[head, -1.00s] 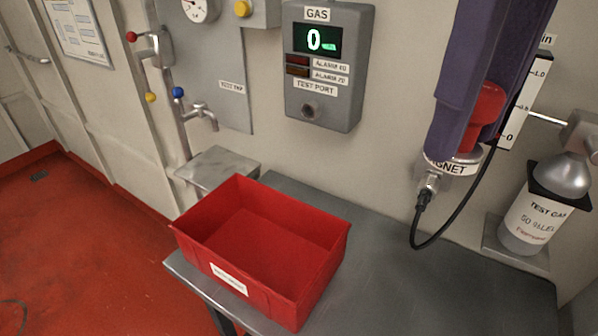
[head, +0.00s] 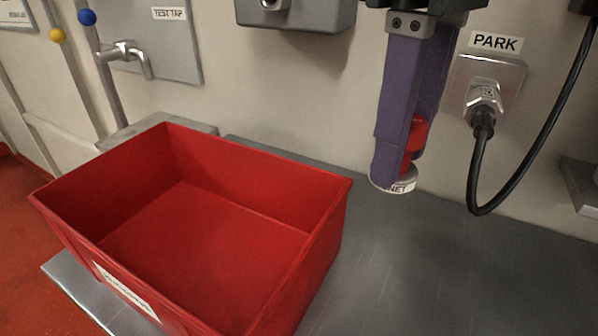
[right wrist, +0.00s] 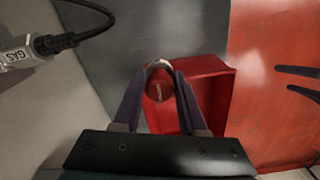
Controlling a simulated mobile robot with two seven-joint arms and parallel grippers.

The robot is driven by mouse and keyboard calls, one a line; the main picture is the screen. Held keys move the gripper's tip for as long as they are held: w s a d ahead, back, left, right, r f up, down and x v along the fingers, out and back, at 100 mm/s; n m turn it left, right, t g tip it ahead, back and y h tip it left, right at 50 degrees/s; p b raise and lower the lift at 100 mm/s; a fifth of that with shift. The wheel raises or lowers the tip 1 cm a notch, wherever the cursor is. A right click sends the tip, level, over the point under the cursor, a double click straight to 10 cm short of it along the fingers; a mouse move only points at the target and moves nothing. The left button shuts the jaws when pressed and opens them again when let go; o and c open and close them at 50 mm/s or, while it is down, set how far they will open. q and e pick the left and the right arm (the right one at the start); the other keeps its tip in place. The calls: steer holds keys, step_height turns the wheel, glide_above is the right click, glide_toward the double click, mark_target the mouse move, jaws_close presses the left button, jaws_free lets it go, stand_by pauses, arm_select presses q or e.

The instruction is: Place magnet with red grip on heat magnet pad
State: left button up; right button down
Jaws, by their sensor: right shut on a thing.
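The magnet with its red grip (head: 417,133) is held between the purple fingers of my right gripper (head: 392,165), above the grey bench. Its pale base, with lettering ending in "NET", points down at the fingertips. In the right wrist view, the red grip (right wrist: 158,90) sits between the two fingers of my right gripper (right wrist: 160,75). My left gripper (right wrist: 300,84) shows at the right edge of that view, two dark fingers spread apart with nothing between them. I cannot make out the heat magnet pad in these views.
An open, empty-looking red bin (head: 325,215) stands on the grey bench (head: 450,270) to the left of the magnet. A PARK socket (head: 485,90) with a plugged-in black cable (head: 474,170) is on the wall to the right. A tap (head: 125,52) is at upper left.

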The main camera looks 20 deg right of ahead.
steer(key=f+b, duration=0.1)
steer(key=f, duration=0.5)
steer(key=f+b, duration=0.1)
steer(key=f, duration=0.5)
steer(key=shift+s+f, duration=0.2)
steer(key=shift+f, duration=0.2)
step_height(320, 180, down, 4)
steer(key=shift+f+b, duration=0.1)
steer(key=shift+b, duration=0.6)
steer(key=shift+f, duration=0.15)
steer(key=shift+f, duration=0.1)
steer(key=shift+c, duration=2.3)
jaws_free()
